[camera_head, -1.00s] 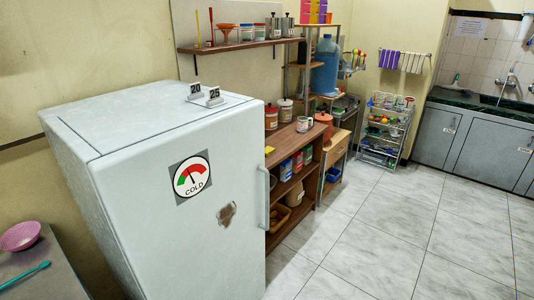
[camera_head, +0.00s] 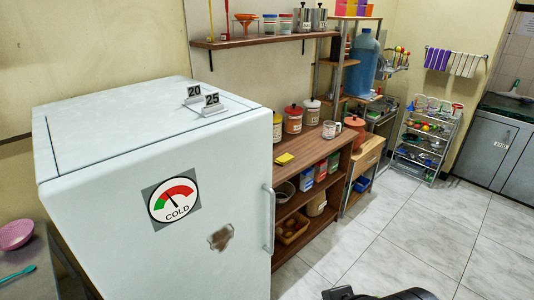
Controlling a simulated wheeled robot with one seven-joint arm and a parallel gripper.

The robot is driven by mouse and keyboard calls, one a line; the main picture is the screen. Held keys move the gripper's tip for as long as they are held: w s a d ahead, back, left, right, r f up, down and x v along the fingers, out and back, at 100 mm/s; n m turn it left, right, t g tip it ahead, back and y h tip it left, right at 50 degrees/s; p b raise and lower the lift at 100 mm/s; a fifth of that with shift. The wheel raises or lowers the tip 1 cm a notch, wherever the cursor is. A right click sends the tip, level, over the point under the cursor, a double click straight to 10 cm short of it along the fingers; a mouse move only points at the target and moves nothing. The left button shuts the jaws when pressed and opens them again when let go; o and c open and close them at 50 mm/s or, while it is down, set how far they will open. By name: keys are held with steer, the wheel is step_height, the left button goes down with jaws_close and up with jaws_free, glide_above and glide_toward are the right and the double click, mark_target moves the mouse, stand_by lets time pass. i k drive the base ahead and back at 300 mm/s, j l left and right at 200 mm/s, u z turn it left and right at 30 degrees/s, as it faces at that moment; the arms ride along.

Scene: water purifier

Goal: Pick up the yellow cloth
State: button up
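The yellow cloth (camera_head: 284,158) is a small, flat yellow patch on the top of the low wooden shelf (camera_head: 335,155). It lies near the shelf's left end, close to the white fridge, in front of the lidded jars. A dark part of my arm shows at the bottom edge, right of the fridge and well apart from the cloth. My gripper's fingers cannot be made out.
The large white fridge (camera_head: 130,190) fills the left side, with number tags on top and a handle (camera_head: 268,220) facing the shelf. Jars (camera_head: 293,120) and a mug (camera_head: 329,130) stand behind the cloth. The tiled floor (camera_head: 410,230) to the right is clear.

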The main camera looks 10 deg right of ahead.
mark_target(285, 159)
steer(key=i+l+u, duration=0.2)
steer(key=l, duration=0.2)
steer(key=i+l+u, duration=0.25)
steer(key=l, duration=0.15)
steer(key=l+u, duration=0.2)
steer(key=l, duration=0.25)
steer(key=i+l+u, duration=0.2)
steer(key=l, duration=0.25)
steer(key=l+u, duration=0.2)
steer(key=l, duration=0.25)
steer(key=i+l+u, duration=0.45)
steer(key=l, duration=0.2)
steer(key=l+u, duration=0.25)
steer(key=i+l+u, duration=0.2)
steer(key=l, duration=0.3)
steer(key=i+l+u, duration=0.15)
steer(key=k+l, duration=0.05)
